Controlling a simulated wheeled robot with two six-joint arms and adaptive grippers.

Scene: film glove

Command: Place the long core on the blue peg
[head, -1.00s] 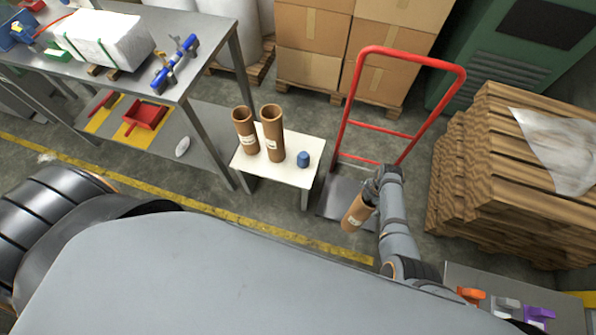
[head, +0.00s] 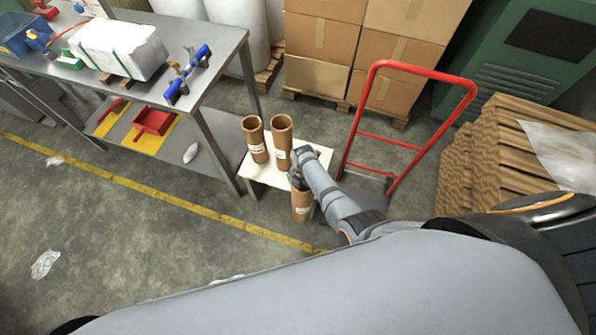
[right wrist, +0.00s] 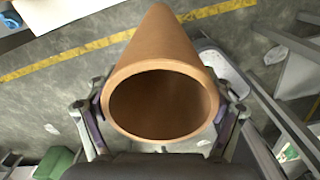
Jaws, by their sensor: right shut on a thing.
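My right gripper (head: 297,182) is shut on a brown cardboard core (head: 301,206) with a pale label. It holds the core roughly upright at the front edge of the small white table (head: 262,174), seemingly in front of it. In the right wrist view the core's open end (right wrist: 160,72) faces the camera, with a finger on each side. Two other brown cores, the left one (head: 256,143) and the right one (head: 282,146), stand upright on the table. The blue peg is hidden, apparently behind my right arm. My left gripper is out of view.
A red hand truck (head: 376,142) stands just right of the white table. A grey workbench (head: 205,78) with tools and a wrapped white block is at the left. Stacked cartons (head: 320,50) and brown slats (head: 500,150) stand behind and right. The front left floor is open.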

